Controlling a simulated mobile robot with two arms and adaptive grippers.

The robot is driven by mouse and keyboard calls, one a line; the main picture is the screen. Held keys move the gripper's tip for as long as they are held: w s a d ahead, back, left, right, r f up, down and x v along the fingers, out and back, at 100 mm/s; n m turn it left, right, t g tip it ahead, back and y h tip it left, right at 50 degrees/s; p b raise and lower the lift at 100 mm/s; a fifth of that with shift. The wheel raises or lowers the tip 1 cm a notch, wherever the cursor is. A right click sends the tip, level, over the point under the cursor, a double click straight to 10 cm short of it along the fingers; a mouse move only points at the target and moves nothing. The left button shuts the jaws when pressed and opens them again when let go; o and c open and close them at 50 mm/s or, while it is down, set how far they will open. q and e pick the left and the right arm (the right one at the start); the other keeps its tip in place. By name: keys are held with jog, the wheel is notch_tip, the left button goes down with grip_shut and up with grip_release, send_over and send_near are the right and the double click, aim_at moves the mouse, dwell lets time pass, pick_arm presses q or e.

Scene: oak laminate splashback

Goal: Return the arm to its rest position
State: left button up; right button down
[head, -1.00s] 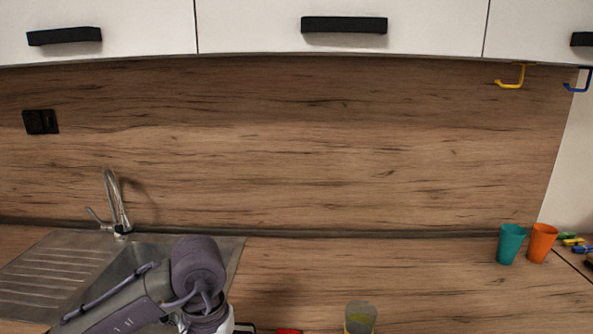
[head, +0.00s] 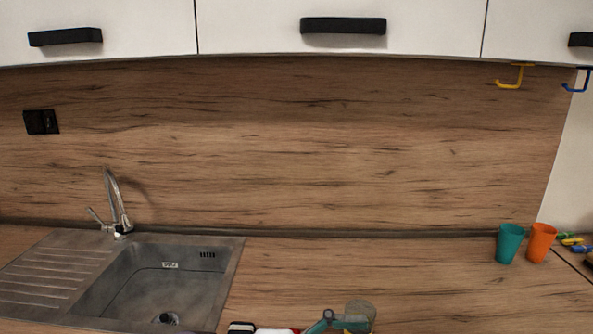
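Neither of my grippers can be made out in the head view. The purple-grey arm no longer shows over the sink (head: 165,285), which is now in plain sight. At the bottom edge, a teal and grey piece with a dark round spot (head: 335,322) lies across the front of a clear cup (head: 361,309). It is cut off by the frame, and I cannot tell what it is. A white and dark piece (head: 262,329) with some red beside it shows just to its left, also cut off.
A tap (head: 117,205) stands behind the sink. A teal cup (head: 509,244) and an orange cup (head: 541,243) stand upright at the right. Yellow and blue hooks (head: 515,78) hang above. The middle of the worktop (head: 410,265) is clear.

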pick_arm(q)
jog(key=w+a+r+n+t+y, duration=0.1)
jog(key=w+a+n+t+y, duration=0.45)
jog(key=n+t, duration=0.85)
jog(key=w+a+r+n+t+y, duration=0.15)
jog(key=w+a+n+t, duration=0.6)
jog(key=n, duration=1.15)
jog(key=s+a+f+n+g+y, duration=0.1)
jog(key=a+f+n+y, duration=0.45)
jog(key=f+n, duration=0.25)
jog(key=a+f+n+g+y, duration=0.1)
jog(key=a+f+n+y, duration=0.45)
jog(key=f+n, duration=0.25)
jog(key=s+a+f+n+g+y, duration=0.1)
jog(key=s+a+f+n+g, duration=0.1)
jog(key=s+f+n+g, duration=0.65)
jog(key=s+a+f+n+g, duration=0.15)
jog(key=s+f+g, duration=0.35)
jog(key=s+f, duration=0.8)
notch_tip(320, 180, down, 26)
jog(key=s+g, duration=0.1)
jog(key=s, duration=0.2)
jog(key=s+a+f+g, duration=0.1)
jog(key=s+a+f, duration=0.2)
jog(key=s+f, duration=1.1)
jog(key=shift+s+f+m+g+y, duration=0.2)
jog(key=shift+s+m+g+y, duration=0.15)
jog(key=shift+s, duration=0.45)
